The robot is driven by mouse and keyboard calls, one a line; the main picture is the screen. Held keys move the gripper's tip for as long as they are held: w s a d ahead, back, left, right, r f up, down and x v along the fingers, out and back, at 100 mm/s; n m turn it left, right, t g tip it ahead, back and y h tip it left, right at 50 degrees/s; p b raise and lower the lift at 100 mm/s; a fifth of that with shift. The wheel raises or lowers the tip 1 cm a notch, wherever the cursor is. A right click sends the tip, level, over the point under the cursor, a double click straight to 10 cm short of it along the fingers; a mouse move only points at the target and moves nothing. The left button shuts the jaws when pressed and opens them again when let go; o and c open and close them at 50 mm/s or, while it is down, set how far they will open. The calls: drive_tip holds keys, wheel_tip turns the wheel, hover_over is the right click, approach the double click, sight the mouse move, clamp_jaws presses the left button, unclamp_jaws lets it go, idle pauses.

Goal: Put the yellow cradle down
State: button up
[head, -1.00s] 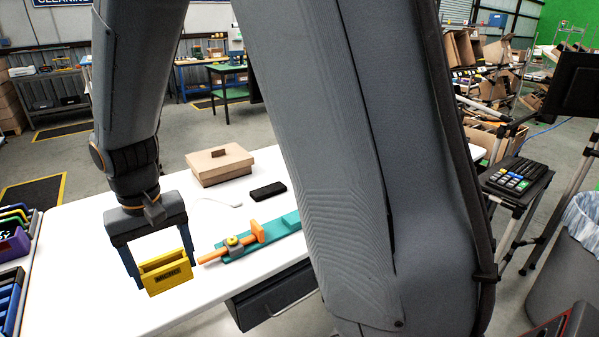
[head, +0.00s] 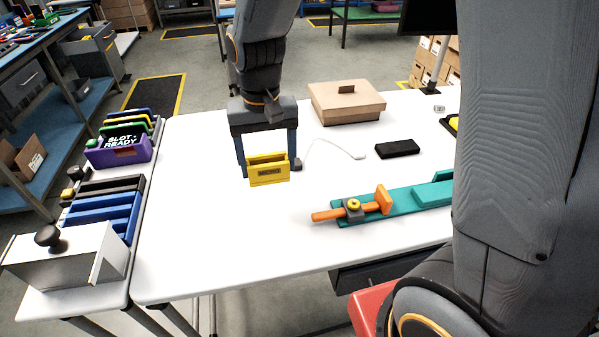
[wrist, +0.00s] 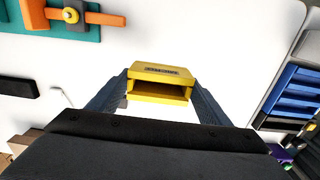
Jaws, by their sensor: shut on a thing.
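The yellow cradle (head: 269,176) is a small open-topped box with a dark label on its front. My gripper (head: 267,160) is shut on it, one finger at each side, over the white table (head: 230,235). In the wrist view the cradle (wrist: 160,83) sits between the two fingertips (wrist: 160,92), its opening facing the camera. I cannot tell for sure whether its underside touches the table.
A teal fixture with an orange clamp (head: 400,203) lies to the right. Behind are a cardboard box (head: 346,103), a black block (head: 397,148) and a white cable (head: 335,147). A side table at left holds a purple holder (head: 118,153) and blue trays (head: 105,213). The front-left tabletop is clear.

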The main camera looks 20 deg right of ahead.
drive_tip(key=shift+f+p, duration=0.85)
drive_tip(key=shift+f, duration=3.8)
drive_tip(key=shift+f, duration=0.15)
drive_tip(key=o, duration=1.1)
wheel_tip(320, 180, up, 12)
drive_tip(key=shift+f+b, duration=0.15)
drive_tip(key=shift+b, duration=1.1)
drive_tip(key=shift+s+d, duration=0.1)
drive_tip(key=s+d+f, duration=0.1)
drive_tip(key=s+d, duration=0.2)
drive_tip(key=d, duration=0.3)
drive_tip(key=s+d+f+t, duration=0.1)
drive_tip(key=s+d+f, duration=0.1)
drive_tip(key=s+d, duration=0.2)
drive_tip(key=d, duration=0.2)
drive_tip(key=shift+s+d, duration=0.25)
drive_tip(key=shift+d, duration=0.05)
drive_tip(key=shift+f, duration=0.1)
